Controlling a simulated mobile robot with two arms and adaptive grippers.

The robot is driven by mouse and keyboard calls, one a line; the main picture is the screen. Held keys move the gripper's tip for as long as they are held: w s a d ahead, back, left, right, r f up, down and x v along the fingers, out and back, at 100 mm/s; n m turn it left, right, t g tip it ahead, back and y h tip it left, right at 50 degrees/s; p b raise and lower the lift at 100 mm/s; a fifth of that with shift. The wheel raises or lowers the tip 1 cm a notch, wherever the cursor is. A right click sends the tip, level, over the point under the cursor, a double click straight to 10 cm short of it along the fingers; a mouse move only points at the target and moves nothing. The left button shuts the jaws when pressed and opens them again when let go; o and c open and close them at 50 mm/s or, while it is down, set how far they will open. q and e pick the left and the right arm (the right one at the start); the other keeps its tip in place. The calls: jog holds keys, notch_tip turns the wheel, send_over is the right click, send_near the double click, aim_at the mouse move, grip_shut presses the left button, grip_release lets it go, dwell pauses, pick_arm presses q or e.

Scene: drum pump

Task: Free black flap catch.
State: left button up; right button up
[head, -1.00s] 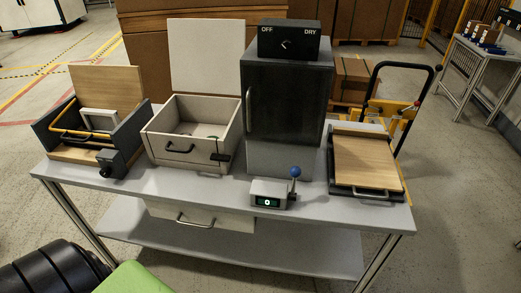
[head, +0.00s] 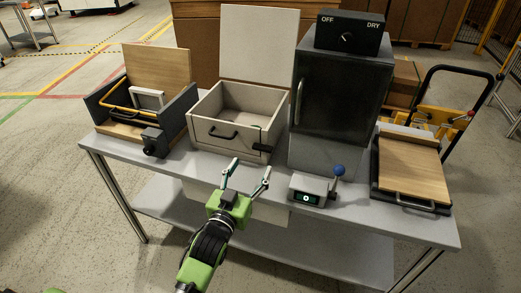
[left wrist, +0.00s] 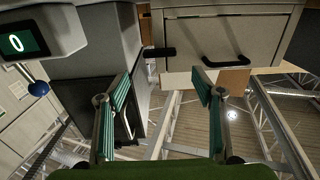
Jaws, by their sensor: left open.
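The black flap catch (head: 262,147) is a small dark bar lying about level at the right front corner of the open beige box (head: 206,134). It also shows in the left wrist view (left wrist: 160,52), beyond and between the fingers. The box's hinged lid (head: 258,48) stands upright at its back.
A counter box with a blue-knobbed lever (head: 338,170) stands right of the catch, before the dark cabinet (head: 340,95). The box's black handle (head: 222,134) is left of the catch. A wooden board with handle (head: 413,170) lies far right.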

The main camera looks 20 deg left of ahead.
aim_at(261, 149)
pick_arm(q)
jog(key=w, duration=0.9)
jog(key=shift+w+d, duration=0.15)
jog(key=shift+d, duration=0.05)
jog(key=c, duration=1.1)
